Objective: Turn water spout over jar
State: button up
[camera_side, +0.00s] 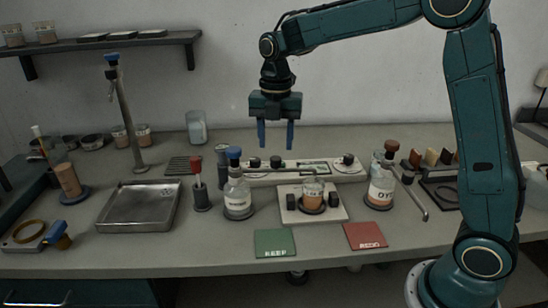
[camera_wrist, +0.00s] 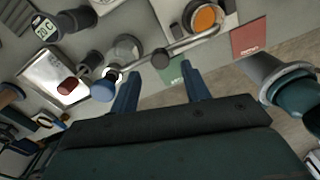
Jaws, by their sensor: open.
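A small glass jar (camera_side: 312,193) with orange contents stands on a pale base block at mid-bench; its round top shows orange in the wrist view (camera_wrist: 205,18). The thin metal spout (camera_side: 275,170) runs sideways from a grey post (camera_side: 222,165) toward the jar. In the wrist view the spout tube (camera_wrist: 190,42) slants up right, and its tip appears beside the jar's rim; I cannot tell if it is directly over the opening. A dark knob (camera_wrist: 160,61) appears along the tube. My gripper (camera_side: 276,147) is open and empty, pointing down above the spout area. Its fingers also show in the wrist view (camera_wrist: 160,88).
Green (camera_side: 274,243) and red (camera_side: 365,236) pads lie in front. A metal tray (camera_side: 140,206) and tall tap (camera_side: 127,120) are left. A white panel (camera_side: 345,172) is behind.

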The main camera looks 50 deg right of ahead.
aim_at(279, 160)
notch_tip(279, 160, up, 9)
jog(key=shift+r, duration=0.2)
dwell(0.3)
jog(key=shift+s, duration=0.1)
jog(key=s+r+m+t, duration=0.2)
jog(key=s+m+t, duration=0.1)
jog(key=s+m, duration=1)
jog(key=s+f+m+t, duration=0.2)
jog(key=s+f+m, duration=0.5)
jog(key=s+m, duration=0.4)
jog(key=shift+s+a+t, duration=0.3)
jog(key=shift+s+a, duration=0.15)
jog(key=shift+s, duration=0.7)
